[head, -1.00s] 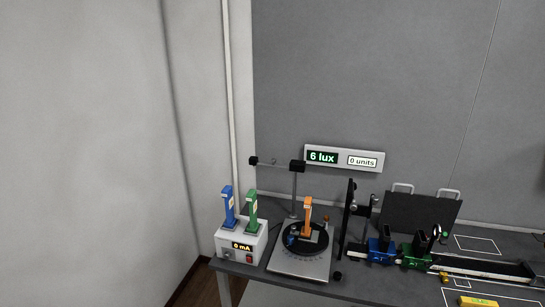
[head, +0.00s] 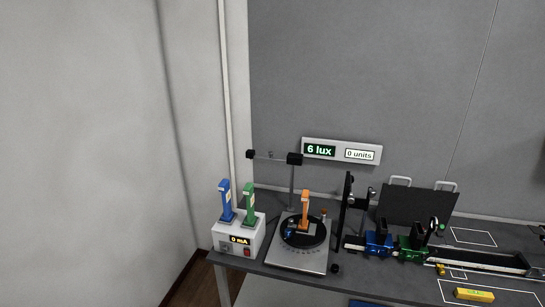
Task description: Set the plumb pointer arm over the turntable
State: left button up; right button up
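The turntable (head: 319,243) is a black disc with light marks on a silver base plate (head: 297,259), near the left end of the bench. An orange upright piece (head: 305,210) and a small blue part (head: 289,233) are on the disc. The plumb pointer arm (head: 272,156) is a thin horizontal bar with dark blocks at both ends, on a post (head: 291,185) behind the disc. The arm extends left from the post, so it is not over the disc's middle. Neither of my grippers is in the head view.
A white supply box (head: 239,240) reading 0 mA, with blue and green uprights, stands left of the turntable. A dark upright panel (head: 344,215) and a rail with blue (head: 378,245) and green (head: 411,249) carriages lie right. A yellow block (head: 474,294) sits front right.

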aim_at(292, 158)
jog(key=z, duration=0.35)
jog(key=i, duration=0.35)
jog(key=z, duration=0.8)
jog(key=i, duration=0.6)
jog(key=z, duration=0.1)
